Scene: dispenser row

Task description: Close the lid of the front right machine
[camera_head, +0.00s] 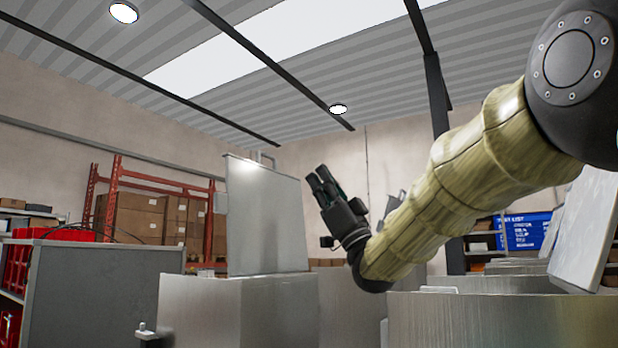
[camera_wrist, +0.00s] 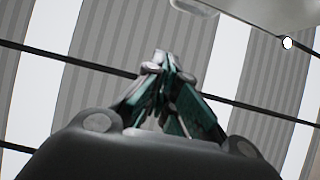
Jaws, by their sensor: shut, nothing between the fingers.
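The front right machine (camera_head: 500,322) is a brushed metal body at the lower right of the head view. A pale lid (camera_head: 588,232) stands raised and tilted above its right side, cut off by the picture edge. My gripper (camera_head: 320,178) is shut and empty, pointing up near the middle of the head view, left of that lid and apart from it. In the wrist view my gripper (camera_wrist: 162,62) has its fingertips together against the ceiling. A pale panel (camera_wrist: 262,14) crosses the wrist view's upper right; I cannot tell which part it is.
Another metal machine (camera_head: 235,312) stands left of centre with its lid (camera_head: 266,218) upright. A grey cabinet (camera_head: 105,295) stands at the far left. Red racking with boxes (camera_head: 150,215) is behind. A blue sign (camera_head: 528,231) hangs at the back right. The air above my gripper is clear.

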